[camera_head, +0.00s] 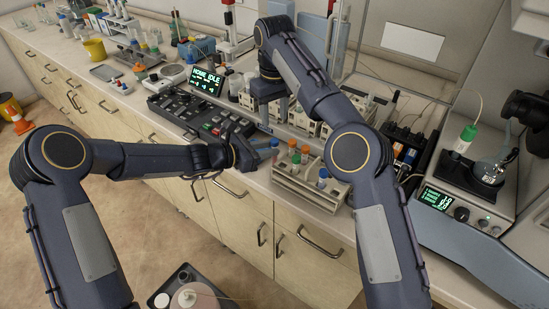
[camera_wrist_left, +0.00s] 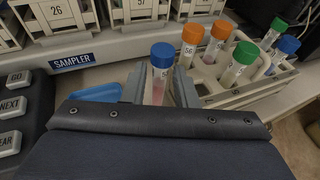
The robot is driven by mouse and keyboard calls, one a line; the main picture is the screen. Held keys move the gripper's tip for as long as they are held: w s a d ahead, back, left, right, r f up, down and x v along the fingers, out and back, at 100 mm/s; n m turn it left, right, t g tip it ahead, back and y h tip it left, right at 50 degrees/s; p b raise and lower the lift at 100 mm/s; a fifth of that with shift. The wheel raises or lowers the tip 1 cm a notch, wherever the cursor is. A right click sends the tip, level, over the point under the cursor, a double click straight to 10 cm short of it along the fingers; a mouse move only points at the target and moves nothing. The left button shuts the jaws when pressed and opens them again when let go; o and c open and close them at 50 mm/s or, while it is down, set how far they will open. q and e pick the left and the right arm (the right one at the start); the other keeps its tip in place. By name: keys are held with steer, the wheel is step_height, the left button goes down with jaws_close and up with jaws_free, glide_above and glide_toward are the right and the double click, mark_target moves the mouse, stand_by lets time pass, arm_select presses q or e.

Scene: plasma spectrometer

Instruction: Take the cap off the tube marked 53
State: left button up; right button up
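My left gripper (camera_head: 264,148) is at the front edge of the bench, left of a pale tube rack (camera_head: 310,193). In the left wrist view its fingers (camera_wrist_left: 160,88) stand on both sides of a blue-capped tube (camera_wrist_left: 158,82) with pinkish contents and appear closed on it. Its blue cap (camera_wrist_left: 162,55) is on, above the fingers; no number is readable on it. The rack (camera_wrist_left: 262,92) holds tubes with orange, green and blue caps; one is marked 56 (camera_wrist_left: 189,50). I cannot read a 53. My right gripper (camera_head: 268,100) is over the sampler area, its fingers unclear.
A keypad console (camera_head: 200,115) with a display reading HOME IDLE lies left of the grippers. Numbered white racks (camera_wrist_left: 60,14) stand behind the SAMPLER label (camera_wrist_left: 73,62). A flat blue item (camera_wrist_left: 96,93) lies beside the left finger. A device with a green-capped bottle (camera_head: 465,140) stands right.

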arm_select(q)
steer(key=shift+x, duration=1.45)
steer(key=shift+c, duration=0.4)
jaws_close()
arm_select(e)
steer(key=shift+c, duration=0.4)
